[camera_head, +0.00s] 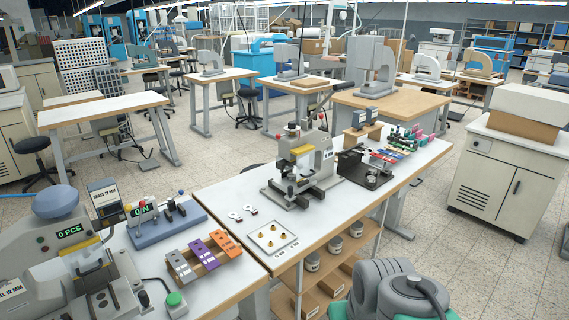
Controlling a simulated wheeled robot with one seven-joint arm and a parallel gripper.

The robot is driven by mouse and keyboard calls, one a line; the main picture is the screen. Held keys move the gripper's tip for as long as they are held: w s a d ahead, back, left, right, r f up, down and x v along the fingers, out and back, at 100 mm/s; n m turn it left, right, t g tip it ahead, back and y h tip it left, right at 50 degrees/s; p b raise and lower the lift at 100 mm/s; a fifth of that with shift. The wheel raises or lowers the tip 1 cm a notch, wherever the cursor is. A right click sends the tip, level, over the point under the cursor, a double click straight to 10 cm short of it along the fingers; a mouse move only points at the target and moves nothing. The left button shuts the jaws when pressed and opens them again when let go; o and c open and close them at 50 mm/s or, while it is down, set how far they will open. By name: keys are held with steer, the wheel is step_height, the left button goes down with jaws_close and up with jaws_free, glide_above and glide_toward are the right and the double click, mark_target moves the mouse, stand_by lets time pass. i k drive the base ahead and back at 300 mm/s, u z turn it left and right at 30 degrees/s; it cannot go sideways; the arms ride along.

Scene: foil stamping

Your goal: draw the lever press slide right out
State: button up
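The lever press (325,155) is a grey C-shaped frame on the white bench right of the picture's centre. Its dark lever reaches up and to the right above the frame. A yellow block (301,150) sits at its head. Low at its front is the slide (292,196), a small grey and dark part on the base, pointing toward the front of the bench. How far the slide is out is too small to tell. My gripper is not in view; grey and teal links of my arm show at the bottom right, apart from the press.
A black fixture (367,170) stands close on the right. A grey counting machine (60,265) and coloured blocks (204,255) occupy the left bench. Jars stand on the shelf below.

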mark_target(290, 187)
steer(key=i, duration=0.95)
steer(key=u, duration=1.25)
steer(key=i, duration=0.3)
